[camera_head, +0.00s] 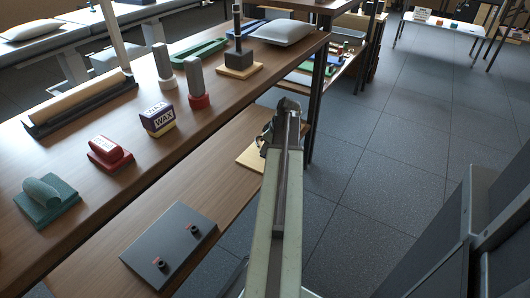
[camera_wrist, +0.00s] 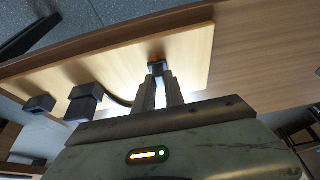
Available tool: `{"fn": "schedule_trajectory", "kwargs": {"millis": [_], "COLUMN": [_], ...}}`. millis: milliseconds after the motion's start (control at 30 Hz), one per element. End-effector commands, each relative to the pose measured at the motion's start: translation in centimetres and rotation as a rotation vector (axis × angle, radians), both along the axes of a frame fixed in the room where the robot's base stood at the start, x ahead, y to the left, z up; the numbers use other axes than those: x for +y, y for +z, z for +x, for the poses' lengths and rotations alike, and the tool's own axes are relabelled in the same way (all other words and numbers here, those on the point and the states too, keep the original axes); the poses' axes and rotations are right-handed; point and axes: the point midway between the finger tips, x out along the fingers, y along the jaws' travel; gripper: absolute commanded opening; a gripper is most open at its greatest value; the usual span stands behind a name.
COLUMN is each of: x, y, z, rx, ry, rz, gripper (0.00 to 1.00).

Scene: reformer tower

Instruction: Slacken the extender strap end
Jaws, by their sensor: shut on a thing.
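A light wood board (camera_wrist: 195,60) fills the middle of the wrist view. It also shows in the head view (camera_head: 248,157), partly hidden behind my arm. My gripper (camera_wrist: 160,77) is shut on a small dark block (camera_wrist: 156,66) at its fingertips, which looks like the strap end. A dark strap (camera_wrist: 118,101) curves from a larger dark blue block (camera_wrist: 84,101) toward the fingers, where it passes out of sight. Another small dark block (camera_wrist: 40,103) is at the left. In the head view my gripper (camera_head: 267,138) is over the lower shelf, its grip hidden.
The lower wooden shelf (camera_head: 110,262) also holds a grey plate (camera_head: 170,240) with two dark knobs. The upper shelf (camera_head: 130,205) bears a wax block (camera_head: 157,120), a red stamp (camera_head: 109,153) and a green rocker (camera_head: 45,198). A dark post (camera_head: 318,110) stands beyond.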

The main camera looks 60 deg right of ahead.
Motion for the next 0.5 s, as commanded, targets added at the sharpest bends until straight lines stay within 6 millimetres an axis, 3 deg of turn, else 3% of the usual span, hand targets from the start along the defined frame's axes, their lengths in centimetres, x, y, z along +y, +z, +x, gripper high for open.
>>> {"fn": "schedule_trajectory", "kwargs": {"millis": [500], "x": [-1.6], "y": [0.0], "z": [-0.1], "rx": [0.001], "ry": [-0.001], "rz": [-0.002], "gripper": [0.0]}}
